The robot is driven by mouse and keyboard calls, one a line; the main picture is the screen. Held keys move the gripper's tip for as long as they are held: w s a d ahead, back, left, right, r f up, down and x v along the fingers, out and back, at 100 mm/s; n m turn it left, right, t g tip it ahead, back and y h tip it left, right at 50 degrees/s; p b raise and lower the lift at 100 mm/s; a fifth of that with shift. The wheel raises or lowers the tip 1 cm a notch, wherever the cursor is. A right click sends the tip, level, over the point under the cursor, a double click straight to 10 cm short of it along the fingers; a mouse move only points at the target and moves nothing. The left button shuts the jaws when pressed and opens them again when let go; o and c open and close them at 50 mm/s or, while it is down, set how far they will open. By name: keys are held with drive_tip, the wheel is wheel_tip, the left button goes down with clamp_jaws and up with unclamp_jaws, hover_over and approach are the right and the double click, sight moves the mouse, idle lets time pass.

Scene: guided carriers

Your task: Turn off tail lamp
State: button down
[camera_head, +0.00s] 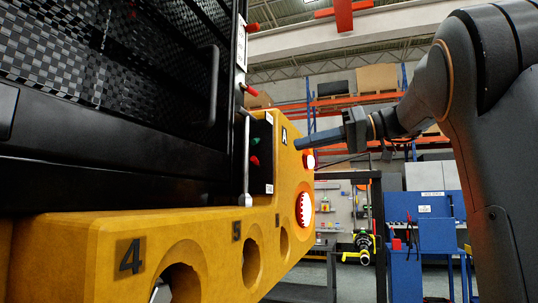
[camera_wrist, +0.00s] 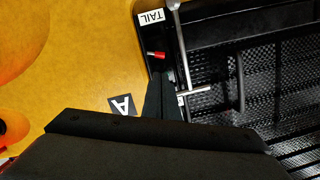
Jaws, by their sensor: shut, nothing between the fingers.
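A black control box (camera_head: 262,178) sits on the yellow carrier body (camera_head: 195,228), with a green knob (camera_head: 255,142) above a red knob (camera_head: 254,161). In the wrist view a red-tipped switch (camera_wrist: 157,55) stands next to a white label (camera_wrist: 154,17) reading TAIL. A round lamp (camera_head: 304,208) on the yellow face glows bright white and red; a smaller lamp (camera_head: 309,161) above it is also lit. My gripper (camera_head: 299,144) is shut and empty, its tip just right of the box. In the wrist view the gripper (camera_wrist: 161,78) points at the red switch, with a small apparent gap.
A black mesh cage (camera_head: 120,70) and a metal rod (camera_head: 246,160) stand left of the box. Behind are orange racks (camera_head: 355,102) and a blue workbench (camera_head: 410,260).

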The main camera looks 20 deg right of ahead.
drive_tip(key=p+x, duration=0.3)
drive_tip(key=x, duration=0.6)
drive_tip(key=shift+s, duration=0.1)
drive_tip(key=shift+w+a+f, duration=0.2)
drive_tip(key=shift+w+a, duration=0.15)
drive_tip(key=shift+a, duration=0.1)
drive_tip(key=shift+s+a+f+n+t+h+b, duration=0.2)
drive_tip(key=shift+n+b, duration=0.65)
drive_tip(key=shift+b, duration=2.1)
drive_tip(key=shift+s+a+f+n+t+h+b, duration=0.2)
drive_tip(key=shift+n+b, duration=0.65)
drive_tip(key=shift+b, duration=2.05)
drive_tip(key=shift+s+d, duration=0.1)
drive_tip(key=shift+d, duration=0.1)
approach(270, 152)
drive_tip(key=s, duration=0.1)
drive_tip(key=s+a+f+p, duration=0.1)
drive_tip(key=shift+s+f, duration=0.2)
drive_tip(key=shift+s, duration=0.15)
